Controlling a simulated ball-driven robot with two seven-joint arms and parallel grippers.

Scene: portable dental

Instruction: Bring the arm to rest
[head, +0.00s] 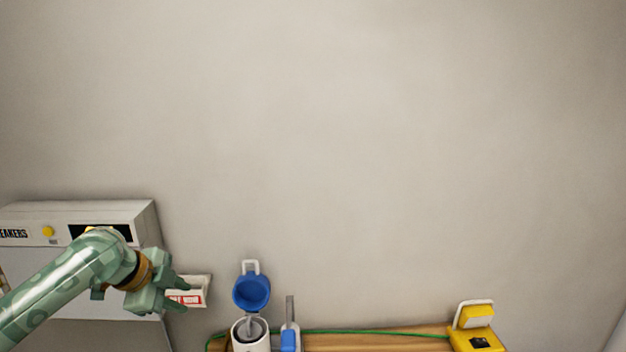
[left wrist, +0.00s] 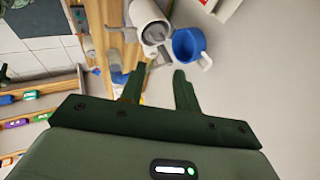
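My left arm comes in from the left in the head view. Its green gripper (head: 182,293) is in front of a small white box with a red label (head: 193,291) on the wall. In the left wrist view the two fingers of the left gripper (left wrist: 158,88) stand apart with nothing held between them. Beyond the fingertips are a white cylindrical container (left wrist: 149,22) and its open blue lid (left wrist: 188,44). The head view shows the same container (head: 250,343) low in the picture, with the blue lid (head: 251,292) tipped up. My right gripper is in neither view.
A grey cabinet (head: 75,212) marked "EAKERS" is on the left. A wooden shelf (head: 380,341) carries a green cord, a blue-and-grey item (head: 290,337) and a yellow box (head: 477,338). The wall above is bare. Shelves with small coloured items (left wrist: 30,95) show in the left wrist view.

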